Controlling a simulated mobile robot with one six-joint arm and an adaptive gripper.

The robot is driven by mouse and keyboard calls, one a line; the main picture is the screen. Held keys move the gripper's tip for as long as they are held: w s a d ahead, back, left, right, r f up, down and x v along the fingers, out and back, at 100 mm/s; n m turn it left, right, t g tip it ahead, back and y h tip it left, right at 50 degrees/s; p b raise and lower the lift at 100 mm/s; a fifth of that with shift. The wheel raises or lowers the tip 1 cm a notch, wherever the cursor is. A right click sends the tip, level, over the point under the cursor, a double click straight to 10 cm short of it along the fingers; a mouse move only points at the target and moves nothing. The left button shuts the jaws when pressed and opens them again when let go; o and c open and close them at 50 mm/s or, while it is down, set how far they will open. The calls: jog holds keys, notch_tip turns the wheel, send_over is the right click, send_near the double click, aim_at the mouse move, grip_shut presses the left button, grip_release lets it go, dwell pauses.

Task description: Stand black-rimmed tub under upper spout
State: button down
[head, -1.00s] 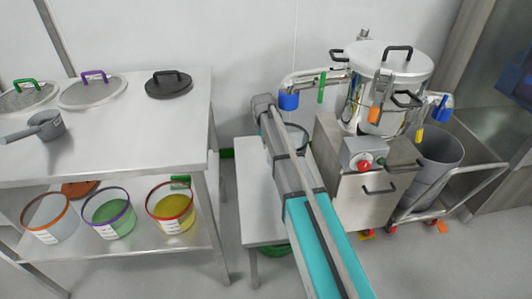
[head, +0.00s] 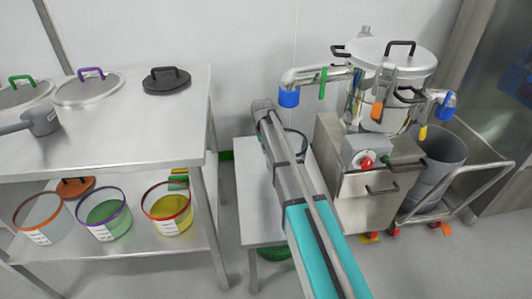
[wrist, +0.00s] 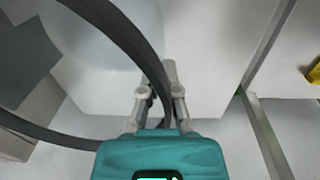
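The black-rimmed tub shows in the wrist view as a black rim (wrist: 125,38) around a pale interior. In the head view only a bit of its dark rim (head: 303,140) shows beside my arm, over the small low table (head: 243,190); my arm hides the rest. My gripper (wrist: 165,95) has its fingers on either side of the rim and looks shut on it. I cannot tell whether the tub touches the table. The left, slightly higher spout (head: 300,78), with a blue end, sticks out from the steel sieve machine (head: 385,100) above the table. A right spout (head: 447,103) also has a blue end.
A grey bin (head: 435,170) stands on a trolley below the right spout. The machine's cabinet (head: 355,205) borders the small table on the right. A steel bench (head: 120,135) with lids and a scoop stands left; tubs with orange, purple and red rims are on its shelf.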

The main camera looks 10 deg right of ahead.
jog(key=shift+f, duration=0.15)
jog(key=c, duration=0.8)
grip_release()
notch_tip(320, 180, up, 12)
jog(key=p, duration=1.2)
jog(key=shift+a, duration=0.3)
jog(key=shift+s, duration=0.1)
jog(key=s+d, duration=0.2)
jog(key=s, duration=1.2)
jog(key=s+d, duration=0.3)
jog(key=s, duration=1.2)
jog(key=shift+s+d+y, duration=0.15)
jog(key=shift+d+y, duration=0.1)
jog(key=shift+y, duration=0.15)
